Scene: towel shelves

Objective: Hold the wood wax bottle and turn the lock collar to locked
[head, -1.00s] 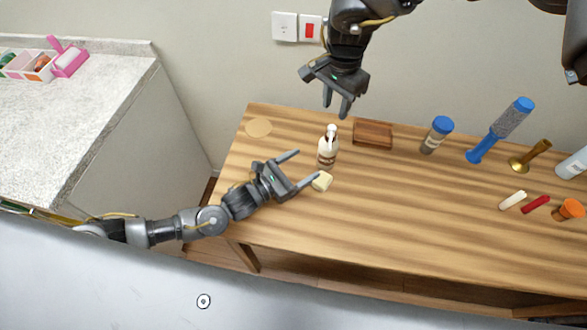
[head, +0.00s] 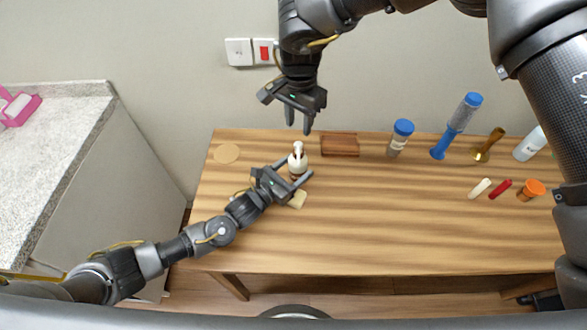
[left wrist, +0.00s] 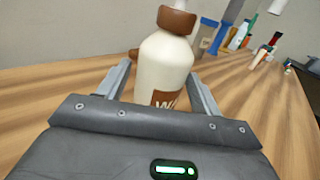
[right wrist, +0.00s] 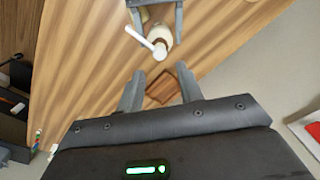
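The wood wax bottle (head: 298,164) stands upright near the table's left end, cream with a white pump top. In the left wrist view the bottle (left wrist: 163,68) has a brown collar (left wrist: 177,20) around its neck; its lock setting cannot be read. My left gripper (head: 297,167) is open, with its fingers on either side of the bottle's body. My right gripper (head: 299,128) is open and empty, pointing down above and behind the bottle. In the right wrist view, the bottle's white nozzle (right wrist: 139,36) lies beyond the right fingertips (right wrist: 160,80).
A brown wooden block (head: 340,144) is right of the bottle. A pale block (head: 298,200) lies close beside my left gripper. A blue-capped jar (head: 400,137) and several items stand farther right. The table's front middle (head: 380,230) is clear.

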